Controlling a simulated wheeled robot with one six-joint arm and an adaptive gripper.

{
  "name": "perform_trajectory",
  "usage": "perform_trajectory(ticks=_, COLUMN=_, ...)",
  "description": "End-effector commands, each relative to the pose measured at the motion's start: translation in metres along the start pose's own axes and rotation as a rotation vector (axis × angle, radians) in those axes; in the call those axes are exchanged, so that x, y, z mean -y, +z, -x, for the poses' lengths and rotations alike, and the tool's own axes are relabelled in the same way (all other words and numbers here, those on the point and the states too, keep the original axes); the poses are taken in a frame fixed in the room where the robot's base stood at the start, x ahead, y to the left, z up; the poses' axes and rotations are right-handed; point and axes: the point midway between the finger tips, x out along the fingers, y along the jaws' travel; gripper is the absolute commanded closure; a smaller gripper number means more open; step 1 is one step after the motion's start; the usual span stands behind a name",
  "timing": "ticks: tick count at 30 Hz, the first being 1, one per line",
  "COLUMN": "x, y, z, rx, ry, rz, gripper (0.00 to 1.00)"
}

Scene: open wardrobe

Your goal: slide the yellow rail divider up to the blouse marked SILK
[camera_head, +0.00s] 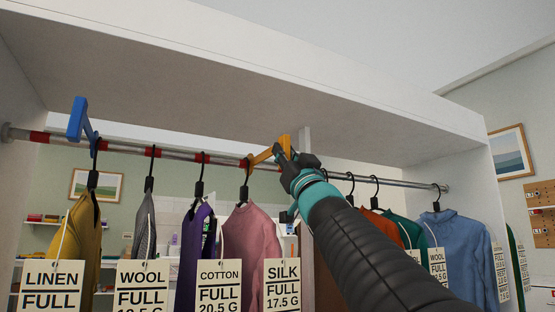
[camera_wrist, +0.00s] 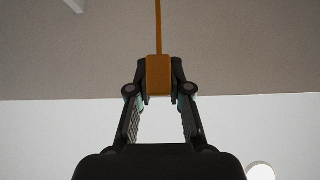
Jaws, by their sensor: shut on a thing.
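The yellow rail divider (camera_head: 264,156) is on the wardrobe rail, just right of the hanger of the pink blouse (camera_head: 250,235) whose tag reads SILK (camera_head: 283,284). My gripper (camera_head: 292,160) is shut on the divider's outer end. In the wrist view the divider (camera_wrist: 159,76) shows orange between my two fingertips (camera_wrist: 160,88). The SILK hanger hook and the divider look very close; I cannot tell whether they touch. My arm hides part of the rail and the garments to the right.
A blue divider (camera_head: 77,119) sits at the rail's left end. Garments tagged LINEN (camera_head: 53,287), WOOL (camera_head: 143,287) and COTTON (camera_head: 219,287) hang left of the SILK blouse. Orange, green and blue (camera_head: 460,250) garments hang to the right. The wardrobe top (camera_head: 250,70) is above the rail (camera_head: 395,182).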

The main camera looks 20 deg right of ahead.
Motion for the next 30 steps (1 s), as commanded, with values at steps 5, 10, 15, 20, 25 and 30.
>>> perform_trajectory(ticks=5, x=0.000, y=-0.001, z=0.001, rx=0.000, ry=0.005, rz=0.006, gripper=1.00)
perform_trajectory(ticks=10, x=0.001, y=-0.001, z=0.001, rx=0.000, ry=0.003, rz=0.005, gripper=1.00)
perform_trajectory(ticks=15, x=0.002, y=0.000, z=0.001, rx=0.000, ry=0.002, rz=0.003, gripper=0.56)
perform_trajectory(ticks=20, x=0.003, y=0.000, z=0.000, rx=0.000, ry=0.001, rz=0.002, gripper=0.56)
perform_trajectory(ticks=25, x=0.003, y=0.000, z=0.001, rx=0.000, ry=0.001, rz=0.002, gripper=0.56)
perform_trajectory(ticks=30, x=0.003, y=-0.002, z=0.012, rx=0.000, ry=0.001, rz=0.003, gripper=0.56)
